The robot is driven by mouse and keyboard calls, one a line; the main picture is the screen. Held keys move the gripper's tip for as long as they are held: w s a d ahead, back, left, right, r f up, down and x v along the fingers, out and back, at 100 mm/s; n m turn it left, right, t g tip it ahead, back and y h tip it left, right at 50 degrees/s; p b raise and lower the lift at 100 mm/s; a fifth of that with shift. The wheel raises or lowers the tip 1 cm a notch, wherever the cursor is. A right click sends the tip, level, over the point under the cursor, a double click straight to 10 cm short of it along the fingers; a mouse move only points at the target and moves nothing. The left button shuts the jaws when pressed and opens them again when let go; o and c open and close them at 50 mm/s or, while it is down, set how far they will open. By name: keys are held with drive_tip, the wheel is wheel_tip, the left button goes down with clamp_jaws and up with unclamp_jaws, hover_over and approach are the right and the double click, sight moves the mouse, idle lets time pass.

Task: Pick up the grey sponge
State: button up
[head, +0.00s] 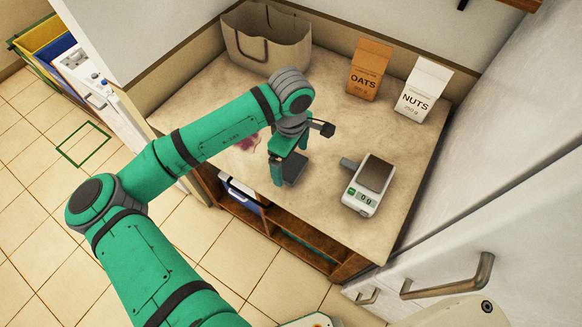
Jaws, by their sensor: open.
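The grey sponge looks to be the dark grey flat piece (294,170) on the counter, below and between my gripper's fingers. It is partly hidden by my gripper, so its outline is hard to tell. My gripper (292,180) is open and points down, with one green finger on each side of this piece. I cannot tell whether the fingers touch it or the counter.
A kitchen scale (363,188) reading 0 g stands to the right, with a small grey patch (348,163) beside it. An oats bag (368,70), a nuts bag (424,90) and a beige tote bag (267,38) stand behind. A purple stain (247,143) lies left.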

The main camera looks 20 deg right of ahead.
drive_tip(key=shift+f, duration=1.3)
drive_tip(key=c, duration=1.1)
drive_tip(key=shift+r, duration=0.1)
drive_tip(key=shift+r, duration=0.45)
drive_tip(key=r, duration=0.2)
drive_tip(key=shift+s+r, duration=0.2)
drive_tip(key=shift+r, duration=0.15)
drive_tip(key=shift+s+a+r, duration=0.15)
drive_tip(key=shift+s+r, duration=1.4)
drive_tip(key=shift+s, duration=0.7)
drive_tip(key=shift+s+a+r, duration=0.15)
drive_tip(key=shift+s+r, duration=1.4)
drive_tip(key=shift+s, duration=0.7)
drive_tip(key=shift+s+a+r, duration=0.15)
drive_tip(key=shift+s+r, duration=1.4)
drive_tip(key=shift+s, duration=0.7)
